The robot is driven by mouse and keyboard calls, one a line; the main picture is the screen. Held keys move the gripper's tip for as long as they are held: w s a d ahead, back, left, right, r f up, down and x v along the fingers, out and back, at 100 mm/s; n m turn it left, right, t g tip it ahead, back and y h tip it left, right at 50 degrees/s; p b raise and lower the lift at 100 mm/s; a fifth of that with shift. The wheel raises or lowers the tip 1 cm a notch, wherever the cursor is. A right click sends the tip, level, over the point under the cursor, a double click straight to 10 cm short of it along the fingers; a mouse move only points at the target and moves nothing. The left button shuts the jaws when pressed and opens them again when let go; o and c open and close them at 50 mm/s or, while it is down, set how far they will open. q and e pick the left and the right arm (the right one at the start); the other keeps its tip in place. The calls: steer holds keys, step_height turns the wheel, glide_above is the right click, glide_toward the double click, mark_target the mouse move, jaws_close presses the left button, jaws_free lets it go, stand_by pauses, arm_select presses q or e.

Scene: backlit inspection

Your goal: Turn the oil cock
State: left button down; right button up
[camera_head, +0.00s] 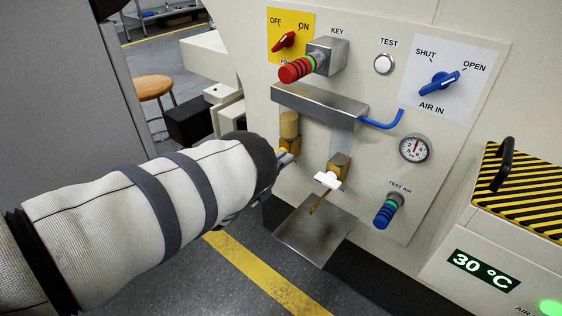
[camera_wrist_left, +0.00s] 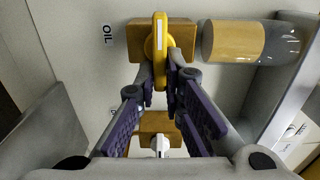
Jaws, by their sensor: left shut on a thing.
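The oil cock has a brass body (camera_wrist_left: 185,40) and a yellow handle (camera_wrist_left: 160,38) that lies across it in the left wrist view, beside the label OIL. In the head view its brass body (camera_head: 290,144) sits under a sight glass (camera_head: 289,124) holding amber oil, and my sleeve partly covers it. My left gripper (camera_wrist_left: 161,82) is shut on the yellow handle, with a finger on each side of it. In the head view most of this gripper is hidden behind the sleeve. My right gripper is not in view.
A second brass cock with a white handle (camera_head: 328,180) stands close to the right, above a metal tray (camera_head: 305,237). A metal box (camera_head: 320,104) with a blue lever (camera_head: 383,120) overhangs both. The AIR IN knob (camera_head: 439,84) and gauge (camera_head: 415,148) are farther right.

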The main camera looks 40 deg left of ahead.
arm_select(q)
steer(key=shift+s+a+f, duration=0.1)
stand_by(0.4)
steer(key=c, duration=1.7)
jaws_free()
steer(key=s, duration=1.2)
steer(key=shift+a, duration=0.45)
